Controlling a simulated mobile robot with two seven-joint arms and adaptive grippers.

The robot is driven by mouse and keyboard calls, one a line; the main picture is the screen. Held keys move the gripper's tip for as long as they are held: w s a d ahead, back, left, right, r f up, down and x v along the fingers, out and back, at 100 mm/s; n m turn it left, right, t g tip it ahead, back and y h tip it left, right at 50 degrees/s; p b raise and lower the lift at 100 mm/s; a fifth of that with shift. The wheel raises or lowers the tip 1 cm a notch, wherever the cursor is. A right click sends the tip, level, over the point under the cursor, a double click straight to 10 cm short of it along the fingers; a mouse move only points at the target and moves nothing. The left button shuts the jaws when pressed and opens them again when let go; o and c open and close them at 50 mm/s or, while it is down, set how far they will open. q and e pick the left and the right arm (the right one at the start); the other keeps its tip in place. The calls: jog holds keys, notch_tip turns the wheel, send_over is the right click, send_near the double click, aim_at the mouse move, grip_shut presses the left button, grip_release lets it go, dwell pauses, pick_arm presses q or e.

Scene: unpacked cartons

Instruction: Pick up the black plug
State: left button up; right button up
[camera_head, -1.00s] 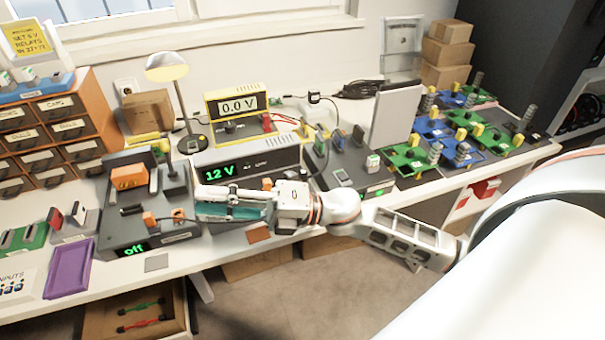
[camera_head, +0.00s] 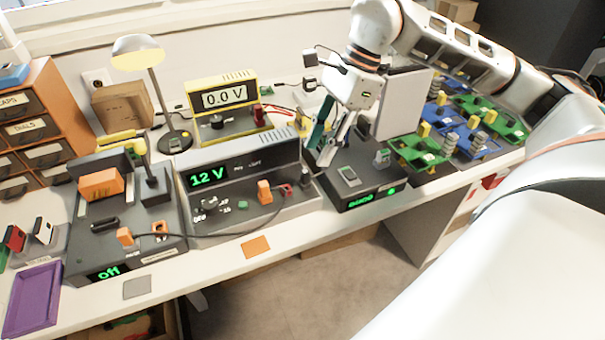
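A small black plug (camera_head: 306,179) stands at the right end of the 12 V supply (camera_head: 230,205), beside a red socket. My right gripper (camera_head: 322,152) points down over the back left of the dark tester box (camera_head: 358,182), just above and right of this plug. Its fingers, one with a teal pad, look apart, and I see nothing held between them. The gripper hides the back of the tester box, where other plugs stood in view before. My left gripper is not in view.
An orange plug (camera_head: 264,192) with a black cable sits on the supply front. The yellow meter (camera_head: 226,105) stands behind. A lamp (camera_head: 138,50) stands at left.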

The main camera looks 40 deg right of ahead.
aim_at(306, 171)
jog(key=x, duration=0.2)
jog(key=shift+a+f, duration=0.15)
jog(key=shift+f, duration=0.15)
jog(key=x, duration=0.1)
jog(key=b+x, duration=0.1)
jog(key=x, duration=0.3)
jog(key=shift+w, duration=0.4)
jog(key=c, duration=0.9)
